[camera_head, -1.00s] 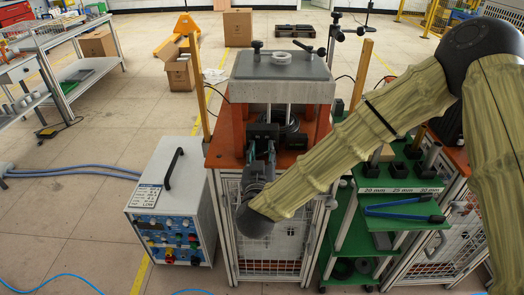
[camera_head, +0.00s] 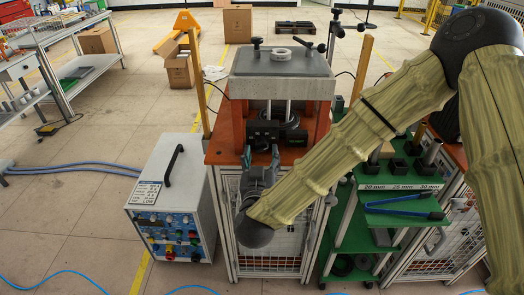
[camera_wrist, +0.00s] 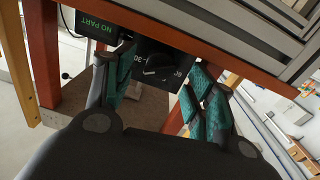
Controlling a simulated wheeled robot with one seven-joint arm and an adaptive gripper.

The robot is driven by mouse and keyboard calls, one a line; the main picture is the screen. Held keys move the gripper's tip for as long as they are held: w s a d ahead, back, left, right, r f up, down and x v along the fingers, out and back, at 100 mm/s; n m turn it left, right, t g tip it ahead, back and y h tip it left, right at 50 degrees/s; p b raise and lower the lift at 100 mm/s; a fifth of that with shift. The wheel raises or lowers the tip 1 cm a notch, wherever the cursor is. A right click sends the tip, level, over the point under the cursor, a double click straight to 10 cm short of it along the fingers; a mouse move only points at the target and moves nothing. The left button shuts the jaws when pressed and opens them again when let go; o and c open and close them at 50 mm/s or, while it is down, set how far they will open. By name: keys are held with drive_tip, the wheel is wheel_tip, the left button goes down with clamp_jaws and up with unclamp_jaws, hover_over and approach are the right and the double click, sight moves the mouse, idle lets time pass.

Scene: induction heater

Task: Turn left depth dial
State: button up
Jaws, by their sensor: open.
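A black dial (camera_wrist: 158,70) with white number markings sits on a dark box under the orange-brown bench structure in the wrist view. My gripper (camera_wrist: 160,78) is open, with one teal-padded finger on each side of the dial's face. I cannot tell whether the pads touch the dial or its box. In the head view my gripper (camera_head: 260,157) is in front of the dark control boxes (camera_head: 263,132) under the grey press plate. The dial face is hidden from the head view. Only one dial shows clearly, so I cannot tell whether it is the left one.
A small display reading "NO PART" (camera_wrist: 96,27) is left of the dial. The grey press plate (camera_head: 282,66) stands above on posts. A power unit (camera_head: 172,205) with knobs stands to the left. Green shelves (camera_head: 400,205) with blue-handled tongs stand to the right.

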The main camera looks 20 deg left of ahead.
drive_tip(key=v, duration=0.9)
